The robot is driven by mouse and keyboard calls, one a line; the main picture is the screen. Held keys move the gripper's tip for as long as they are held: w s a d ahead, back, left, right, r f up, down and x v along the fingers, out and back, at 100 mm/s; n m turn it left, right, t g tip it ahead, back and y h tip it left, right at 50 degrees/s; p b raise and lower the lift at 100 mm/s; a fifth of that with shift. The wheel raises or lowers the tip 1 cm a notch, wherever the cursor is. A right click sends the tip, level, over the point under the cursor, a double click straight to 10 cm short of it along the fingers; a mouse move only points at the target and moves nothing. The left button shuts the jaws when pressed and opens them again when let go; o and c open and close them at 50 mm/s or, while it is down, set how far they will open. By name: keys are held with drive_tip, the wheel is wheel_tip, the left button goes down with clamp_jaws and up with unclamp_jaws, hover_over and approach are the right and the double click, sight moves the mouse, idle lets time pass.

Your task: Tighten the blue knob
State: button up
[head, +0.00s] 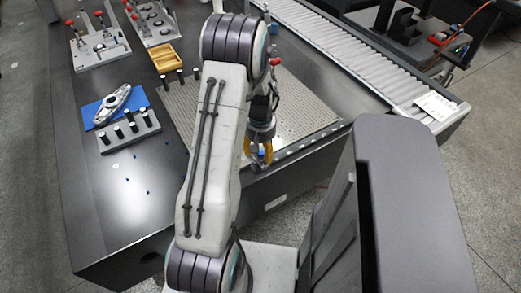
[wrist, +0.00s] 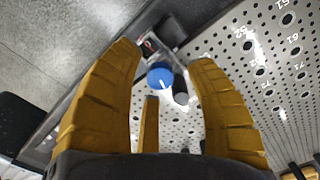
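The blue knob (wrist: 160,76) shows in the wrist view as a round cap with a pale line on its face. It sits at the edge of the perforated plate (wrist: 235,70), on a small metal fitting. My gripper (wrist: 167,65) is open, with yellow fingers on the left and right of the knob and a third finger below it. No finger visibly touches the knob. In the head view my gripper (head: 261,158) points down over the front edge of the plate, and a small bit of blue shows there, mostly hidden by the fingers.
A dark cylinder (wrist: 180,93) stands beside the knob. On the dark table (head: 150,215) are a block of black pegs (head: 128,131), a metal part on a blue mat (head: 112,104), a wooden box (head: 166,57) and red-handled clamps. A roller conveyor (head: 340,45) runs behind.

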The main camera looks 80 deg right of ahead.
clamp_jaws()
drive_tip(key=shift+m, duration=0.3)
drive_tip(key=shift+f+m+b, duration=0.1)
drive_tip(key=shift+m+b, duration=0.5)
drive_tip(key=shift+m, duration=0.2)
drive_tip(key=shift+m+b, duration=0.55)
drive_tip(key=shift+m, duration=1.25)
drive_tip(key=shift+o, duration=0.2)
unclamp_jaws()
